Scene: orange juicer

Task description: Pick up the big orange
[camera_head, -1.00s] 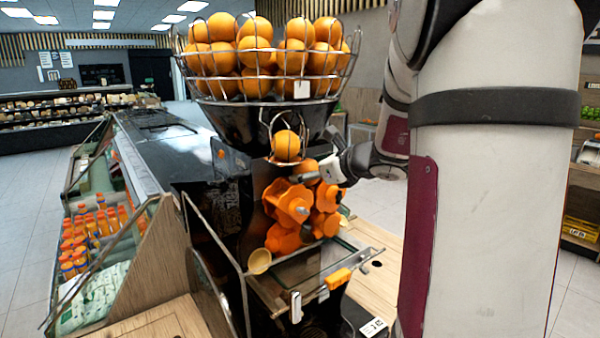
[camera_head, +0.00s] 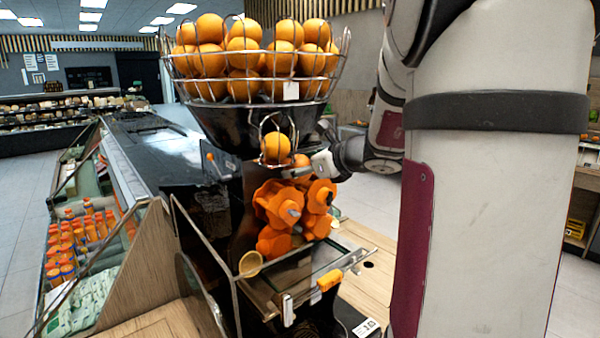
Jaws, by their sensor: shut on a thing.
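My gripper (camera_head: 305,172) is in front of the juicer, just below and to the right of the orange in its feed chute (camera_head: 276,147). It is shut on an orange (camera_head: 300,160), which is mostly hidden by the gripper and the juicer parts. The held orange is just above the orange squeezing drums (camera_head: 290,206). The fingertips are small and partly hidden, so the exact grasp is hard to see.
A wire basket (camera_head: 255,85) full of oranges tops the juicer. A glass-sided juicer tray (camera_head: 305,268) lies below the drums. A cooler with juice bottles (camera_head: 75,235) stands at left. My arm covers much of the right side.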

